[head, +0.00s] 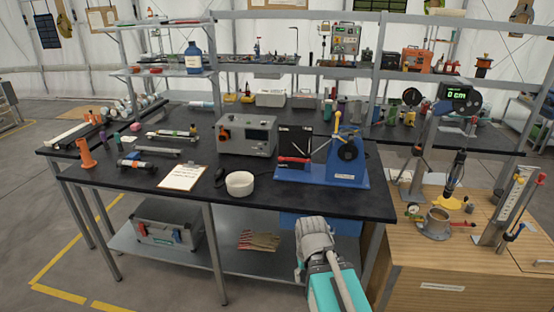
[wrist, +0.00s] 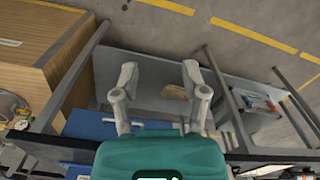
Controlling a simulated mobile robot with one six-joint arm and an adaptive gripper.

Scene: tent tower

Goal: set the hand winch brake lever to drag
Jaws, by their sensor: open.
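The hand winch appears to be the device on a blue base (head: 322,176) near the right end of the black workbench in the head view. My gripper (wrist: 159,72) is open and empty in the wrist view, fingers apart above the lower shelf. In the head view my arm's end is low in front of the bench, apart from the winch; the fingertips are not clear there.
On the black bench (head: 130,177), a white bowl (head: 239,184), a clipboard (head: 182,177) and a grey instrument box (head: 246,134) stand left of the winch. A wooden cabinet (head: 425,275) is at right. The lower shelf holds a grey case (head: 168,225) and gloves (head: 259,240).

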